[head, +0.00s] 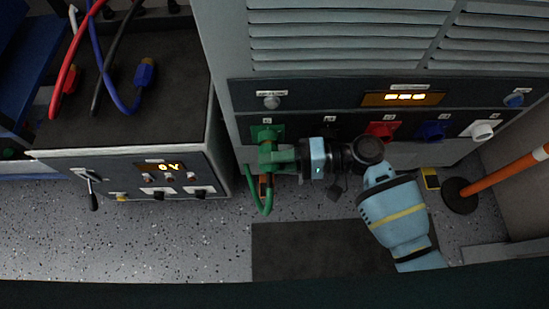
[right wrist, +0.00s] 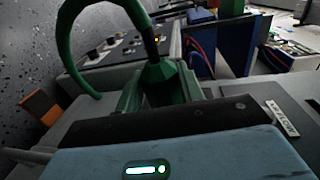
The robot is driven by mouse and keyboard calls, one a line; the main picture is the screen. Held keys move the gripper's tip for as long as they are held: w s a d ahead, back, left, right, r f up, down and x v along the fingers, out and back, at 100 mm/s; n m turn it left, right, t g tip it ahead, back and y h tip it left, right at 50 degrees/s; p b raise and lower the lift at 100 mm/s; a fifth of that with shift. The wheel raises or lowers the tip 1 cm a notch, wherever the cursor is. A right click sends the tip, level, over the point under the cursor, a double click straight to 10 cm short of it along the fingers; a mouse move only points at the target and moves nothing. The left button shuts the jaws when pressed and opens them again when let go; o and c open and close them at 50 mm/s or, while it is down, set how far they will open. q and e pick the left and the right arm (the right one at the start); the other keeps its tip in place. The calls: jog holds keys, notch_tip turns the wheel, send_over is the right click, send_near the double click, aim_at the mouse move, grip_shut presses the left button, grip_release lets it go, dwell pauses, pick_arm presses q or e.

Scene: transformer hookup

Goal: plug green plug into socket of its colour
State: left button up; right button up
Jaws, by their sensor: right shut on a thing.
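The green plug (head: 267,150) is at the green socket (head: 262,131) on the left of the large grey cabinet's socket row. It overlaps the socket's lower part; I cannot tell how deep it sits. My right gripper (head: 285,157) comes from the right and is shut on the green plug. The green cable (head: 267,205) loops down below the plug. In the right wrist view the plug (right wrist: 165,78) is between the gripper's fingers, with its cable (right wrist: 66,40) arching up and left. My left gripper is not in view.
Red (head: 381,130), blue (head: 432,130) and white (head: 482,131) sockets continue the row rightward. A test unit (head: 120,170) with red, blue and black cables stands left. An orange-striped post (head: 505,172) stands right. A dark mat (head: 300,250) lies on open floor.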

jog(key=shift+s+p, duration=0.5)
jog(key=shift+s, duration=0.6)
jog(key=shift+w+b, duration=0.65)
jog(key=shift+w, duration=0.6)
dwell(1.4)
jog(key=o, duration=1)
jog(key=shift+r, duration=0.1)
jog(key=shift+w, duration=0.1)
jog(key=c, duration=0.4)
jog(key=shift+s, duration=0.4)
jog(key=shift+c, duration=0.4)
jog(key=c, duration=0.6)
jog(key=shift+c, duration=0.2)
